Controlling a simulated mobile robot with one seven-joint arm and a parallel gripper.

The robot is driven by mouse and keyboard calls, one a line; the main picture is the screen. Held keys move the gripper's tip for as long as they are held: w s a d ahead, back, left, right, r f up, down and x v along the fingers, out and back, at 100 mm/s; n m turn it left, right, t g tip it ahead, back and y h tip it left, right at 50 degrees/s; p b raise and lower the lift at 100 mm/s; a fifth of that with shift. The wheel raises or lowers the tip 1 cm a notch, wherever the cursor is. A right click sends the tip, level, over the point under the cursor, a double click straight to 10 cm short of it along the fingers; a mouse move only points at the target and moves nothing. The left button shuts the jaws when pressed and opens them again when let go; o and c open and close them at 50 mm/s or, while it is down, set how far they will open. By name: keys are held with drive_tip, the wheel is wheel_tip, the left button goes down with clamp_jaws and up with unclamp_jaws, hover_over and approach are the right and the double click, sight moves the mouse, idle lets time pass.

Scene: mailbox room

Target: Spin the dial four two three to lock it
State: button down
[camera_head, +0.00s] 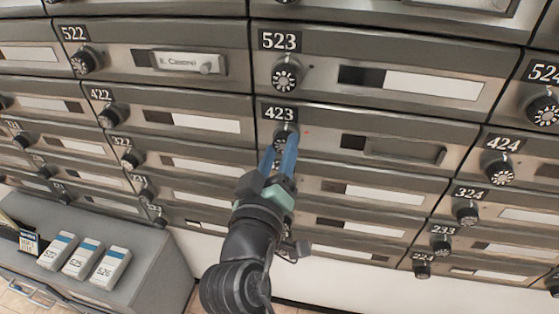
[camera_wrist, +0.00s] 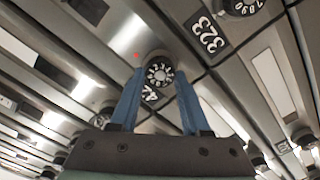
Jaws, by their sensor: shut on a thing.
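The box labelled 423 (camera_head: 365,139) is in the middle of the head view, with its black number plate (camera_head: 279,113) above its dial. The dial (camera_wrist: 160,72) is a round black knob with white digits around its face. My gripper (camera_head: 284,146) reaches up to this dial from below, and its blue fingers hide most of the knob in the head view. In the wrist view, the fingers of my gripper (camera_wrist: 158,82) stand on both sides of the dial, shut on it. The plate beside it there is partly covered by a finger. The dial's exact setting is too small to read.
Similar dials surround it: 523 (camera_head: 286,75) above, 422 (camera_head: 112,115) to the left and 424 (camera_head: 498,169) to the right. A grey cabinet (camera_head: 150,233) at lower left bears several white boxes (camera_head: 84,258). A small red dot shows beside the gripped dial.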

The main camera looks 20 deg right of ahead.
drive_tip(key=m+b, duration=0.3)
drive_tip(key=m, duration=0.2)
drive_tip(key=shift+m, duration=0.3)
idle(0.4)
drive_tip(key=shift+c, duration=1.9)
unclamp_jaws()
drive_tip(key=v, duration=1.3)
drive_tip(key=shift+b, duration=0.35)
